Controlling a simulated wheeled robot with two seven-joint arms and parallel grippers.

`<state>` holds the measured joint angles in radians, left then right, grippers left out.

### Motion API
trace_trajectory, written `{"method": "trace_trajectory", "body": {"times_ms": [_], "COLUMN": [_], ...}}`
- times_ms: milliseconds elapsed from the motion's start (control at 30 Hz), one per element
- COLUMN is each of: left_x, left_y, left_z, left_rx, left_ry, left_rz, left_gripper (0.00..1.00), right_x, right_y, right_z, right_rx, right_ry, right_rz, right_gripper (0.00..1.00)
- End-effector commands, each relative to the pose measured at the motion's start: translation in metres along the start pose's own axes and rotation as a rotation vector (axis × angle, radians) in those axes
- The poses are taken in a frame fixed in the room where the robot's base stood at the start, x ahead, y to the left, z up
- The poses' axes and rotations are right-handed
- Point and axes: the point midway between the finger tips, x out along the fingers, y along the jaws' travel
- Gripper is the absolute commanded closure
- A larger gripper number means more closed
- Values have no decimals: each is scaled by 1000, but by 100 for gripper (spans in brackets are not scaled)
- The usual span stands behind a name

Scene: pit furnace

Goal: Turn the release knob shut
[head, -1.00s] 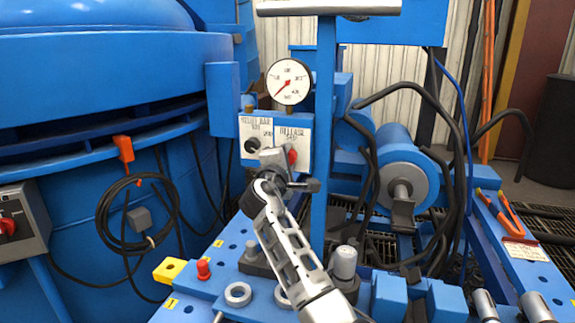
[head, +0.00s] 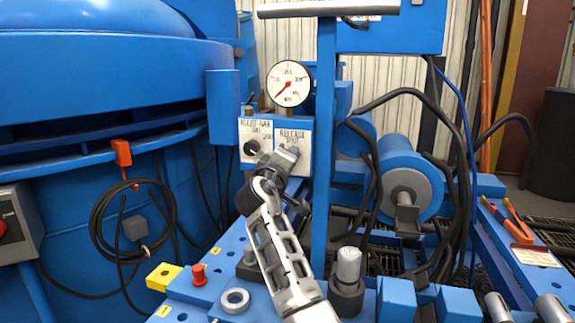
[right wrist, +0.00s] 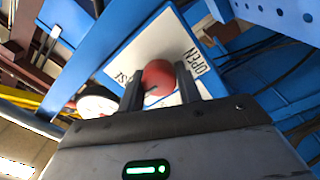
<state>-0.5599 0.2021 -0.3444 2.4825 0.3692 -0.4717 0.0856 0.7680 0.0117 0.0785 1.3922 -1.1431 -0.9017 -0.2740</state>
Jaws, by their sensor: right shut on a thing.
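The release knob is a red round knob (right wrist: 159,74) on a white plate. In the right wrist view it sits between the two fingers of my right gripper (right wrist: 160,90), which is shut on it. The plate reads "OPEN" on the right; lettering on the left is partly hidden. A short dark mark shows on the knob's lower part. In the head view my right gripper (head: 288,156) is up against the panel labelled RELEASE (head: 294,137) and hides the knob. My left gripper is in neither view.
A black relief knob (head: 252,147) is just left of the gripper. A round gauge (head: 289,83) is above. A blue post (head: 323,150) stands close on the right. A yellow block (head: 164,276), a red-topped peg (head: 199,275) and a ring (head: 235,300) are on the blue bench below.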

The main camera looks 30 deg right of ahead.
Motion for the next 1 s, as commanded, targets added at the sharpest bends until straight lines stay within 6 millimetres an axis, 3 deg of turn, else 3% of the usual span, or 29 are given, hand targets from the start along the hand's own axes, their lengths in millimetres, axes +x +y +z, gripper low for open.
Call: {"method": "trace_trajectory", "body": {"times_ms": [500,533,600,1000], "left_x": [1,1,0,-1], "left_y": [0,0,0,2], "left_z": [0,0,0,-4], "left_rx": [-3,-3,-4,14], "left_ry": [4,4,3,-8], "left_rz": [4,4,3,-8], "left_gripper": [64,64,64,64], "right_x": [-1,-1,-1,0], "right_y": [-1,-1,-1,10], "right_z": [-1,-1,-1,-5], "right_rx": [21,21,20,19], "right_ry": [1,1,1,0], "right_rz": [-2,-2,-2,0], "right_gripper": [89,60,45,45]}}
